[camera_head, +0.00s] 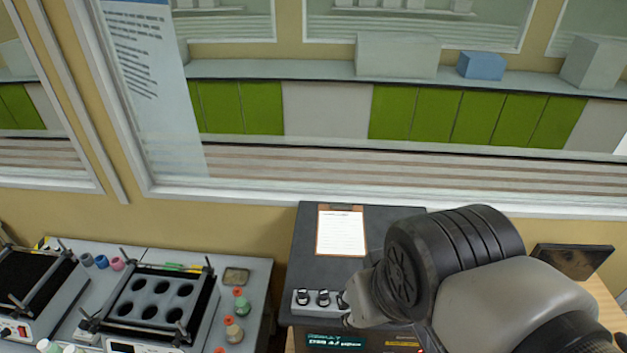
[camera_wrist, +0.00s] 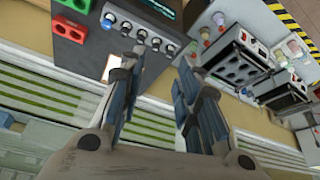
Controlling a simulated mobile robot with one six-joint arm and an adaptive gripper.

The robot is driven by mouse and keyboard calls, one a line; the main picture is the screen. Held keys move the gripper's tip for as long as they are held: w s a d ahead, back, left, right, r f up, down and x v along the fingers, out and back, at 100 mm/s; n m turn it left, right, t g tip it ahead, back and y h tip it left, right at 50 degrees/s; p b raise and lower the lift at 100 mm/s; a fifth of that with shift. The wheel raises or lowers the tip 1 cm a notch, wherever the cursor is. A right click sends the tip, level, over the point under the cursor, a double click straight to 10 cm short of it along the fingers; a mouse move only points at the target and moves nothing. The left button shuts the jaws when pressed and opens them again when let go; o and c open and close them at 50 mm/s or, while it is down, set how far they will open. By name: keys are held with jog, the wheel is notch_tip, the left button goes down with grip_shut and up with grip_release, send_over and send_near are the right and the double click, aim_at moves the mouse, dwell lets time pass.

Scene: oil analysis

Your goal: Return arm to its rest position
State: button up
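My gripper (camera_wrist: 157,68) is in the lower middle of the wrist view. Its two blue-grey fingers stand apart with nothing between them, so it is open and empty. The wrist view is tilted, with a dark instrument with several knobs (camera_wrist: 140,38) beyond the fingertips. In the head view my arm fills the lower right, in front of the dark analysis machine (camera_head: 315,235) and hiding part of it. The fingers cannot be made out in the head view.
A clipboard (camera_head: 341,232) lies on the machine's top. At left, a block with several round holes (camera_head: 150,300) stands on a bench with small capped bottles (camera_head: 234,330). A dark screen (camera_head: 572,262) stands right of my arm. A windowed wall (camera_head: 250,235) is behind.

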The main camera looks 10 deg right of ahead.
jog(key=shift+s, duration=0.65)
